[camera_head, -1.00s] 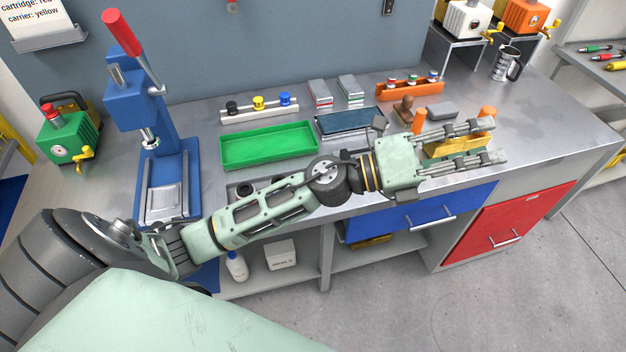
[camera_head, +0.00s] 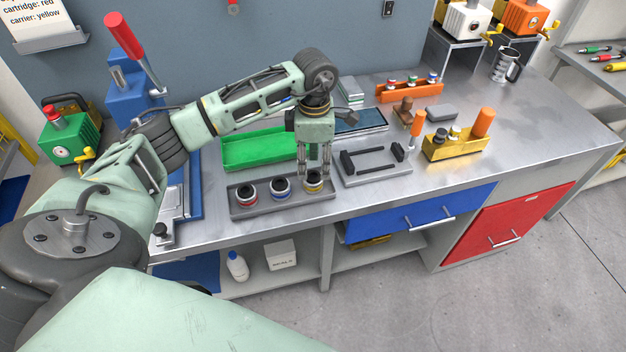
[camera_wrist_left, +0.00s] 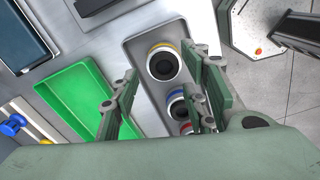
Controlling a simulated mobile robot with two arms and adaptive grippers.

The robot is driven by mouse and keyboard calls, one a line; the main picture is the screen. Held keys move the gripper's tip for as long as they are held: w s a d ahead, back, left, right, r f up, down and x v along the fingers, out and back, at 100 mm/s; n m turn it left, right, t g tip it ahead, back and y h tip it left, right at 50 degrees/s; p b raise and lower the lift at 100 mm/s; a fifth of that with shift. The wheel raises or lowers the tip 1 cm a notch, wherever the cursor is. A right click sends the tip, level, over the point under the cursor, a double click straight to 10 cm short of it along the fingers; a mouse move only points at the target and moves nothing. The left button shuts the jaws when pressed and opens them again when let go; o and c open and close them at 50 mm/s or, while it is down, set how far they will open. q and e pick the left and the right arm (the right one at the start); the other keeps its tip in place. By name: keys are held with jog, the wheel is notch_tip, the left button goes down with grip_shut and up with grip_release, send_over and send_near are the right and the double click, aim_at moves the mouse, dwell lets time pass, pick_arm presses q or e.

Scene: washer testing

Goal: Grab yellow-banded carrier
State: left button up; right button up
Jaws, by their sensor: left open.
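The yellow-banded carrier (camera_head: 314,181) stands upright in the right end of a grey holder tray (camera_head: 290,206), beside the blue-banded carrier (camera_head: 281,188) and the red-banded carrier (camera_head: 249,198). My left gripper (camera_head: 314,172) points down at the yellow-banded carrier, open, with a finger toward each side. In the left wrist view, the yellow-banded carrier (camera_wrist_left: 163,64) shows between the spread fingers of my left gripper (camera_wrist_left: 160,70). I cannot tell whether the fingertips reach down beside it or touch it. My right gripper is not in view.
A green tray (camera_head: 258,162) lies behind the holder, and a blue press (camera_head: 130,95) stands to the left. A grey fixture plate (camera_head: 376,172) lies close on the right. A yellow block (camera_head: 455,147) with orange-handled pieces stands further right.

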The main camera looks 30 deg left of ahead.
aim_at(313, 173)
pick_arm(q)
notch_tip(313, 173, down, 4)
jog(key=shift+s+a+f+p, duration=0.1)
jog(key=shift+f+p, duration=0.15)
jog(key=shift+p, duration=0.75)
jog(key=shift+f, duration=0.3)
jog(key=shift+c, duration=0.5)
jog(key=c, duration=0.9)
jog(key=shift+r, duration=0.1)
